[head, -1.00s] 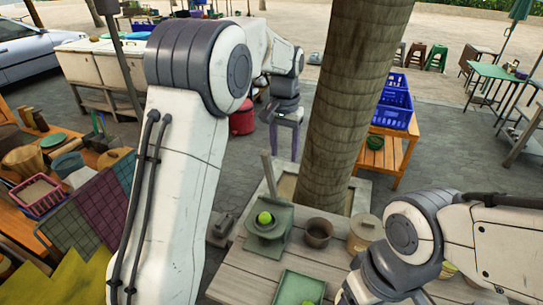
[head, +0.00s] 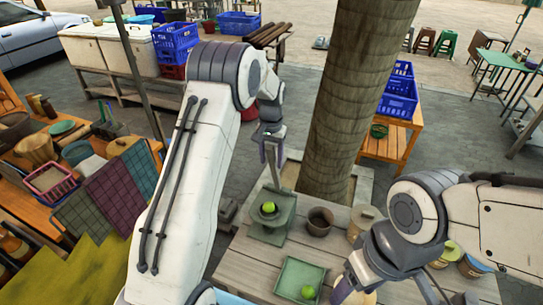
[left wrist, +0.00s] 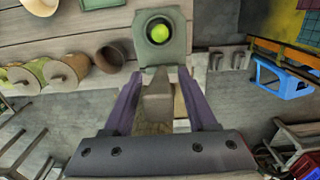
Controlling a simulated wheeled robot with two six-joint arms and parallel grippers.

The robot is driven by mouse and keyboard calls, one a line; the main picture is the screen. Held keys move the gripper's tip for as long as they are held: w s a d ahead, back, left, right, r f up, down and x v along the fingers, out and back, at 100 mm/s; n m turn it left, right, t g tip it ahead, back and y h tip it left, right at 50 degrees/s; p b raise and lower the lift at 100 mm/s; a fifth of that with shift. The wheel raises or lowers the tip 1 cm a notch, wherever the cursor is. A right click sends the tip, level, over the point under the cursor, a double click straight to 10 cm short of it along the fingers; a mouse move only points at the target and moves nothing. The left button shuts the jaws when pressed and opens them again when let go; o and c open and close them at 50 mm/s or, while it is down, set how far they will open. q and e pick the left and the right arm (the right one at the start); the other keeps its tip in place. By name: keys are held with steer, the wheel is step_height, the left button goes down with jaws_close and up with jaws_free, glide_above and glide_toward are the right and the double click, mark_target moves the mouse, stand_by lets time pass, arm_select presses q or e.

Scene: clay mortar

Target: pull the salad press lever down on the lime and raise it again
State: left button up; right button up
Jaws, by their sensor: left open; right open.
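The green-grey salad press (head: 268,230) stands on the wooden table with a lime (head: 269,207) in its cup; press (left wrist: 178,60) and lime (left wrist: 159,31) also show in the left wrist view. Its lever (head: 273,178) is raised, close to upright. My left gripper (head: 271,155) is open at the lever's upper end. In the left wrist view, the lever (left wrist: 157,103) shows between the two spread purple fingers (left wrist: 158,78); I cannot tell if they touch it.
A green tray (head: 293,269) with another lime (head: 308,291) lies in front of the press. A brown bowl (head: 320,222) and a lidded pot (head: 361,222) stand to its right. A thick tree trunk (head: 358,100) rises just behind the table.

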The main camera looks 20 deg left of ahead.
arm_select(q)
steer(key=shift+f, duration=0.15)
jaws_close()
stand_by(1.4)
